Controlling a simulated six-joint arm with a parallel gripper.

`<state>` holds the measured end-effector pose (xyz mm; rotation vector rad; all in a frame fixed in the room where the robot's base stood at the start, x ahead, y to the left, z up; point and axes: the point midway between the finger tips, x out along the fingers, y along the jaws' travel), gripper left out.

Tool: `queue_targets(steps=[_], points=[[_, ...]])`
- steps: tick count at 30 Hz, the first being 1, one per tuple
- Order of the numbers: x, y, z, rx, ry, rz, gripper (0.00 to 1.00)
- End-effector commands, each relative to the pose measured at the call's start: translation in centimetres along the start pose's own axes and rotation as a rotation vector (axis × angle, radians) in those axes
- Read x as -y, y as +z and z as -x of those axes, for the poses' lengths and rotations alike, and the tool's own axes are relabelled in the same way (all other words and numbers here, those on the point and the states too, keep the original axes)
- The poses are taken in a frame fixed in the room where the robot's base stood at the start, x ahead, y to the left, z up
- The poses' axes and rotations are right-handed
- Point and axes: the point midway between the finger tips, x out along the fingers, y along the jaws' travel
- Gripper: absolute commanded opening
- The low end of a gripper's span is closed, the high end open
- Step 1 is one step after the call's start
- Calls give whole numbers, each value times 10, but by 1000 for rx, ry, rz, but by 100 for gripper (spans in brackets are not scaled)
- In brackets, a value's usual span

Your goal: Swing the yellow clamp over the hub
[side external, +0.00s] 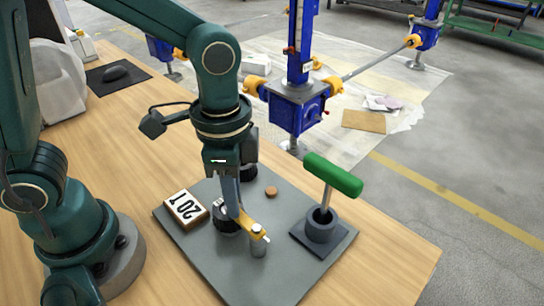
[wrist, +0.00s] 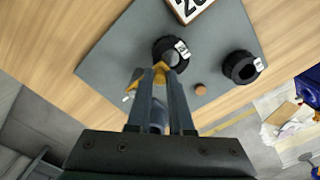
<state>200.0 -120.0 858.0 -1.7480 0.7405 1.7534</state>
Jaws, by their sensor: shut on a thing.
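The yellow clamp (side external: 250,226) is a short bar with a bolt on a small metal post (side external: 258,248) on the grey plate (side external: 190,250). My gripper (side external: 233,210) points down and is shut on the clamp's end away from the post. The black hub (side external: 222,226) stands right beside and partly behind my fingers. In the wrist view, the yellow clamp (wrist: 160,67) shows at my fingertips (wrist: 160,78), against the near edge of the hub (wrist: 160,46). My fingers hide part of the clamp; how far it overlaps the hub is unclear.
A "20 T" plaque (side external: 186,209) lies at the plate's left. A second black hub (wrist: 240,67) and a brown disc (side external: 271,191) are on the plate's far side. A green-handled bar (side external: 333,174) stands in a grey socket (side external: 322,228) at the right.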

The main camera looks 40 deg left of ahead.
Motion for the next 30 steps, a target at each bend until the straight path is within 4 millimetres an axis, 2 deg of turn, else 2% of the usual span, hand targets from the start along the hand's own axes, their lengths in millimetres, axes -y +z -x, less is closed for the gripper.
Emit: queue_targets(steps=[9, 10, 12, 23, 30], points=[[1, -2, 1, -8, -5, -1, 0], [1, -2, 1, -9, -5, -1, 27], [1, -2, 1, -8, -4, -1, 49], [1, -2, 4, -6, -3, 0, 49], [1, -2, 32, -10, -5, 0, 49]])
